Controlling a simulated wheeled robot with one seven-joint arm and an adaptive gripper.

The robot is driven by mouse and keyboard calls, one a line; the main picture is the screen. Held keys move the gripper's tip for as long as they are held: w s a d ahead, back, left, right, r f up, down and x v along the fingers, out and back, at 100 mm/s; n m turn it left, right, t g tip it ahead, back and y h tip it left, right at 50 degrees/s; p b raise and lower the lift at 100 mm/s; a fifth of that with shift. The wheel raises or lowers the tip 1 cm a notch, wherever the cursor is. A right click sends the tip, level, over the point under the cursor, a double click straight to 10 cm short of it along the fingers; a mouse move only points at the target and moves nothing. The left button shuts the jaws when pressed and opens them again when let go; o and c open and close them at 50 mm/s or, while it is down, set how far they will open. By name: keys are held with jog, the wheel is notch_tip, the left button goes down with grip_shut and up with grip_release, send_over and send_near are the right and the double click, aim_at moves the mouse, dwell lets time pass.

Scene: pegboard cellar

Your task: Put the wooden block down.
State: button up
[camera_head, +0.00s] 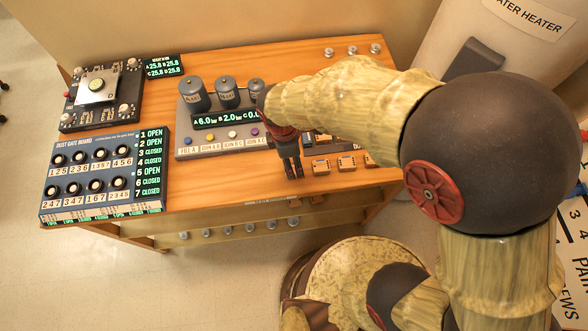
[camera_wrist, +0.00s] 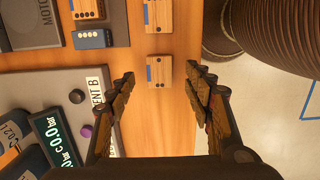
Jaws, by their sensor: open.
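Small wooden blocks lie near the front edge of the wooden table. The head view shows one block (camera_head: 320,167) just right of my gripper (camera_head: 293,168), with another block (camera_head: 346,162) further right. My gripper points down, close over the table. In the wrist view my gripper (camera_wrist: 161,80) is open, with nothing held. A light wooden block (camera_wrist: 162,71) with a blue strip shows between the fingertips in the picture, apart from both. Another similar block (camera_wrist: 162,14) lies beyond it. I cannot tell which block the task means.
A grey console (camera_head: 200,151) with cylinders and a display stands behind my gripper. The dust gate board (camera_head: 75,160) and a dark device (camera_head: 126,82) stand at the left. A white water heater (camera_head: 455,35) is at back right. Bare table (camera_head: 215,188) lies left of my gripper.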

aim_at(294, 168)
notch_tip(294, 168, down, 5)
jog(key=shift+w+a+r+b, duration=0.1)
jog(key=shift+r+b, duration=0.05)
jog(key=shift+b, duration=0.55)
jog(key=shift+c, duration=0.8)
jog(key=c, duration=1)
jog(key=shift+r, duration=0.15)
jog(key=shift+c, duration=0.2)
jog(key=shift+r, duration=0.25)
notch_tip(294, 168, up, 3)
jog(key=shift+a+r+p, duration=0.15)
jog(key=shift+p, duration=0.7)
jog(key=s+a+r+p, duration=0.1)
jog(key=s+a+r, duration=0.1)
jog(key=s+r, duration=0.2)
jog(key=s+a+r+p, duration=0.2)
jog(key=s+r, duration=0.3)
jog(key=s, duration=0.4)
jog(key=shift+a, duration=0.4)
